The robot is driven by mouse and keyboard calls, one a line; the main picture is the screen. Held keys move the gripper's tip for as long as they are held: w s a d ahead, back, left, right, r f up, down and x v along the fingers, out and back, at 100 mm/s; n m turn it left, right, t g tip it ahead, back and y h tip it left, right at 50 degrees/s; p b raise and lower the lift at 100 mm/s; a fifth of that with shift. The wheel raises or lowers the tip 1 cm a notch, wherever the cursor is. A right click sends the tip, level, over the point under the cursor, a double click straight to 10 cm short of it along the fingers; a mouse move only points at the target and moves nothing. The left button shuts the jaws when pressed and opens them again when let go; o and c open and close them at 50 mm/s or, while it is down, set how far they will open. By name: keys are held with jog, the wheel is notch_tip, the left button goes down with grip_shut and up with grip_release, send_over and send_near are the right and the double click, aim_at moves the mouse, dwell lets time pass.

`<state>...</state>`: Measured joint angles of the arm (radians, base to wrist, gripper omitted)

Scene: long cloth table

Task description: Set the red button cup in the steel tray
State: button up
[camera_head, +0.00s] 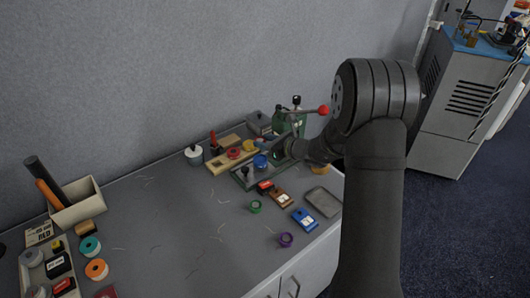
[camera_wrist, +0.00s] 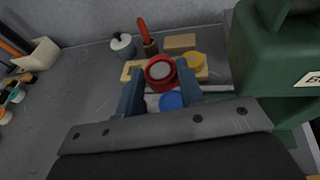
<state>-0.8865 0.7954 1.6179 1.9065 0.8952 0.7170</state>
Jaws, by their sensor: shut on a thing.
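The red button cup (camera_wrist: 159,72) is round, with a grey middle. It sits between the two fingers of my gripper (camera_wrist: 160,84) in the wrist view, and the gripper is shut on it. In the head view a red round top (camera_head: 234,154) shows by the wooden rack, beside my gripper; my arm hides part of the fingers there. I cannot tell whether the cup still touches the rack. The steel tray (camera_head: 323,202) is a shallow grey rectangle at the table's right front, well apart from the cup, and looks empty.
A yellow cup (camera_head: 248,146) and a blue cup (camera_head: 260,161) are close to the gripper. A green press (camera_head: 287,124) with a red-knobbed lever stands behind. Small stamp blocks (camera_head: 304,219), a green cup (camera_head: 255,206) and a purple cup (camera_head: 286,240) lie near the tray.

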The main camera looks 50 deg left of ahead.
jog(key=w+d+r+m+t, duration=0.2)
jog(key=w+d+r, duration=0.1)
jog(key=d+r, duration=0.55)
jog(key=w+d+f+m+t+h, duration=0.15)
jog(key=w+d+m+t, duration=0.3)
jog(key=w+d, duration=0.65)
jog(key=w+d+f+m+t+h, duration=0.1)
jog(key=w+d+f+m+t, duration=0.3)
jog(key=w+d, duration=0.8)
jog(key=w+d+f+m+t+h, duration=0.15)
jog(key=d+m+t+h, duration=0.55)
jog(key=d, duration=2.8)
jog(key=n+g+y, duration=0.9)
jog(key=n+g, duration=1)
jog(key=g, duration=0.1)
send_over(331, 206)
jog(key=shift+t, duration=0.25)
jog(key=f, duration=0.9)
jog(key=shift+w+d+f, duration=0.15)
jog(key=shift+d+f, duration=0.1)
jog(key=shift+d, duration=0.05)
jog(key=shift+a+f, duration=0.3)
jog(key=shift+a, duration=0.1)
jog(key=shift+f, duration=1.9)
